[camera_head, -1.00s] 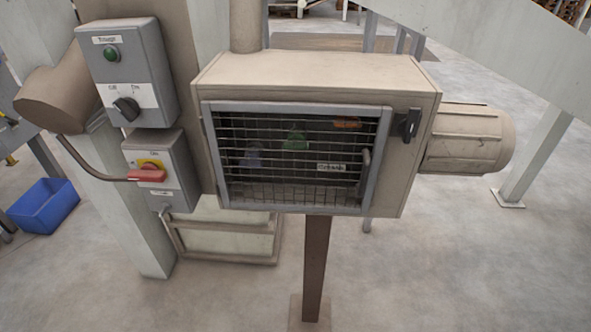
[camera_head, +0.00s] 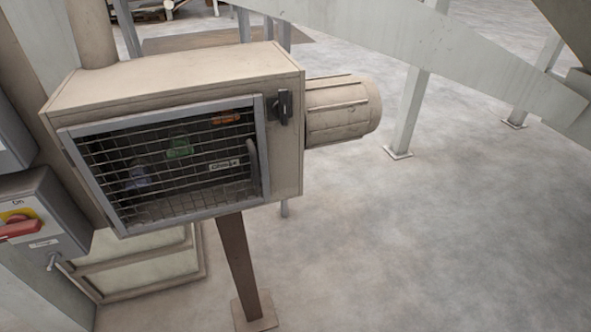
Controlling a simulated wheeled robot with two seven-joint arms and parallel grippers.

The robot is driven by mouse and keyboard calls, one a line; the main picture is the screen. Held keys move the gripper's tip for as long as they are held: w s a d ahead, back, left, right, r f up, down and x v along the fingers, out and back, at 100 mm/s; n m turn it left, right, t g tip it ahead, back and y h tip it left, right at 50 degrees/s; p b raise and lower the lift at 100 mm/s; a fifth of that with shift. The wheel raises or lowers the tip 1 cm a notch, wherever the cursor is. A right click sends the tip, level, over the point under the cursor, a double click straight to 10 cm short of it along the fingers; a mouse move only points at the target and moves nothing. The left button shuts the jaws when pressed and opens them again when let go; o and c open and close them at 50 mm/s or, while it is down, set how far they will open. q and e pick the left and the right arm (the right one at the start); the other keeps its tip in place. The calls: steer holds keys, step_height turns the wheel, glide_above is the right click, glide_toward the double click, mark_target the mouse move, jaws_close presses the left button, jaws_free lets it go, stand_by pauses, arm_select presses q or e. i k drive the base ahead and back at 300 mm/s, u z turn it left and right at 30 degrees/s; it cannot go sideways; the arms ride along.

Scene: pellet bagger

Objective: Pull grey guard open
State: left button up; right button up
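The grey guard (camera_head: 262,150) is a grey-framed wire mesh door on the front of a beige box (camera_head: 170,80). It looks closed against the box. A vertical grey handle (camera_head: 252,162) stands on its right side. A black latch knob (camera_head: 284,106) sits on the box just right of the guard's upper right corner. Behind the mesh I see blue, green and orange parts and a small white label (camera_head: 223,164). Neither of my grippers is in view.
A cylindrical motor housing (camera_head: 342,108) sticks out of the box's right side. A grey control box with a red switch (camera_head: 20,228) is at the left edge. A brown post (camera_head: 238,262) supports the box. The floor (camera_head: 440,230) to the right is clear.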

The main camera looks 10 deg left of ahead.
mark_target(68, 135)
steer(key=z, duration=0.05)
steer(key=k, duration=0.55)
steer(key=u, duration=0.85)
steer(key=i, duration=0.5)
